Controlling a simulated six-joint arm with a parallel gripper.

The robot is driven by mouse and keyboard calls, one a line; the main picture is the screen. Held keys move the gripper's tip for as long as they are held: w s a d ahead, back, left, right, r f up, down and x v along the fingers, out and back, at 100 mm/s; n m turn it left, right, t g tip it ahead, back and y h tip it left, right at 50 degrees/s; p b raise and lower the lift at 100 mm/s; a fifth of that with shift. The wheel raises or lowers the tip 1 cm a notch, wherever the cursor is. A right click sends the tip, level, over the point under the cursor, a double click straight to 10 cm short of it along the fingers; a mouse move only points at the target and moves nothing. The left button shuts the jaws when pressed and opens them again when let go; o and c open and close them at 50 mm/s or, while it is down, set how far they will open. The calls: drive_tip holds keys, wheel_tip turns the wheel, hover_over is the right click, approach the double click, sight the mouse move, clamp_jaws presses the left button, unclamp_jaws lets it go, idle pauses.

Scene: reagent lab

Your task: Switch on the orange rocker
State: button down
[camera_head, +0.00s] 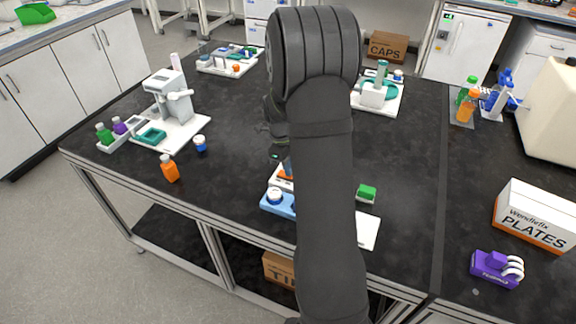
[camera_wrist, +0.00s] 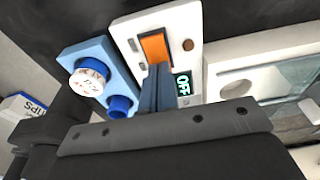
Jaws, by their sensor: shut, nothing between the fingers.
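The orange rocker (camera_wrist: 155,47) sits in a white panel (camera_wrist: 126,43) in the wrist view. A small dark display (camera_wrist: 183,90) with green characters, apparently OFF, is beside it on the same panel. My gripper (camera_wrist: 160,68) is shut and empty, with its fingertips at the near edge of the rocker. I cannot tell whether they touch it. In the head view my arm hides most of the panel; only a bit of orange (camera_head: 286,172) shows below my gripper (camera_head: 279,155).
A blue holder (camera_wrist: 70,57) with a white-capped bottle (camera_wrist: 88,78) stands left of the panel. A white tray (camera_wrist: 232,73) lies close on its right.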

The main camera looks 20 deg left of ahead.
drive_tip(key=shift+s+d+f+y, duration=0.1)
drive_tip(key=shift+d+f+y, duration=0.2)
drive_tip(key=shift+f+y, duration=0.25)
drive_tip(key=shift+a, duration=0.15)
drive_tip(key=shift+a+r, duration=0.15)
drive_tip(key=shift+a, duration=0.65)
drive_tip(key=shift+s, duration=0.1)
wheel_tip(320, 180, up, 14)
drive_tip(key=shift+a+r, duration=0.25)
drive_tip(key=shift+w, duration=0.2)
